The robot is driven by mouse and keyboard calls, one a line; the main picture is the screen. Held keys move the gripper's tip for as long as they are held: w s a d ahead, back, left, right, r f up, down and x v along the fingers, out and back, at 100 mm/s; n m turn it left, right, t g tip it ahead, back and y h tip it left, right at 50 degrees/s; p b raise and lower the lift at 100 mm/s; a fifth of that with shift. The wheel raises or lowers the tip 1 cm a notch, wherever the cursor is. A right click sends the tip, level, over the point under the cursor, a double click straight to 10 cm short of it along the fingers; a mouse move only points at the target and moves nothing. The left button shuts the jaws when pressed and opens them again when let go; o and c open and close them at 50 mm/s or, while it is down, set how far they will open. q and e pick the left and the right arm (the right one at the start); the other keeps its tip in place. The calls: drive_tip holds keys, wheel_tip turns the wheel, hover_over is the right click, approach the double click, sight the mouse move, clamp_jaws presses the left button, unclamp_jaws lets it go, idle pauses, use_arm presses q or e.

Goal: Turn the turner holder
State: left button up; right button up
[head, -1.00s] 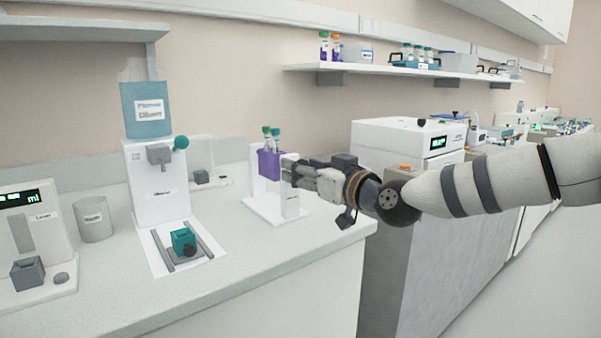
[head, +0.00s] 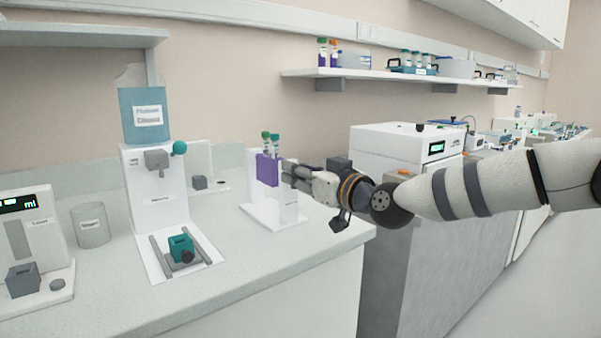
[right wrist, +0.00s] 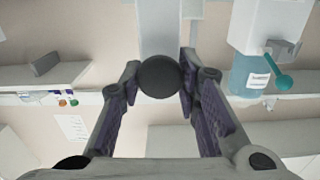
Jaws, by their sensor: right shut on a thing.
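The turner holder is a purple block (head: 267,171) on a white stand (head: 290,207) near the right end of the counter. It holds upright tubes with green and teal caps (head: 270,137). My right gripper (head: 287,172) reaches in from the right at the holder's side. In the right wrist view, its fingers are closed around a dark round knob (right wrist: 160,77), with one finger on each side. The fingers hide the knob in the head view. My left gripper is not in view.
Left of the stand are a white dispenser with a blue bottle (head: 146,116), a teal block (head: 180,247) on its base, and a grey cylinder (head: 91,225). A white device (head: 400,150) stands behind my right arm. The counter front is clear.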

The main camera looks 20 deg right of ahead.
drive_tip(key=shift+m, duration=0.4)
drive_tip(key=shift+f+m, duration=0.15)
drive_tip(key=shift+m, duration=1.55)
drive_tip(key=shift+d+m+b, duration=0.1)
drive_tip(key=shift+m+b, duration=0.35)
drive_tip(key=shift+m, duration=1.15)
drive_tip(key=shift+f+m+b, duration=0.1)
drive_tip(key=shift+m+b, duration=0.25)
drive_tip(key=shift+m, duration=1.35)
drive_tip(key=shift+f+m+b, duration=0.1)
drive_tip(key=shift+m+b, duration=0.35)
drive_tip(key=shift+m, duration=1.45)
drive_tip(key=shift+f+m+b, duration=0.1)
drive_tip(key=shift+m+b, duration=0.95)
drive_tip(key=shift+m, duration=2.45)
drive_tip(key=shift+m+b, duration=0.75)
drive_tip(key=shift+m, duration=1.45)
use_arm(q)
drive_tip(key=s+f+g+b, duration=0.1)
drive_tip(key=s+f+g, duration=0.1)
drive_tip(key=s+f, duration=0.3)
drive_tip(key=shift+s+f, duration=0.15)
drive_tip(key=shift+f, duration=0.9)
use_arm(e)
drive_tip(key=shift+m, duration=1.4)
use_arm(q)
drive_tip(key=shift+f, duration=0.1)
use_arm(e)
drive_tip(key=shift+m, duration=0.5)
